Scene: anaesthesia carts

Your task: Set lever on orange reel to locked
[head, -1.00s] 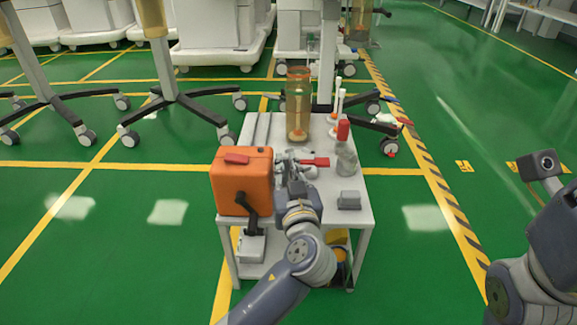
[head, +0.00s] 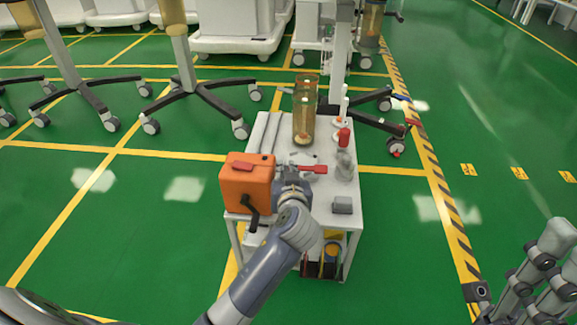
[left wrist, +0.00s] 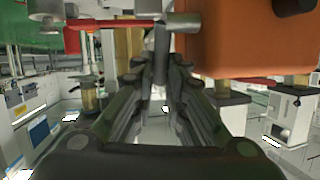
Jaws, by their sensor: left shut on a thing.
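The orange reel (head: 246,181) is a box-shaped unit at the left front of a white cart, with a red piece on top and a black crank on its front. My left gripper (head: 290,176) is at the reel's right side. In the left wrist view, the left gripper's fingers (left wrist: 160,82) close around a grey rod-like lever (left wrist: 161,50) beside the reel's orange side (left wrist: 245,40). A red bar (left wrist: 115,24) reaches away from that spot; it also shows in the head view (head: 313,169). My right gripper (head: 530,285) is at the lower right, away from the cart.
The cart top (head: 322,212) also holds a tall amber cylinder (head: 304,115), a clear jar (head: 345,165), a red-topped item (head: 344,137) and a small grey block (head: 342,205). Wheeled stands are behind and to the left. The green floor at right is clear.

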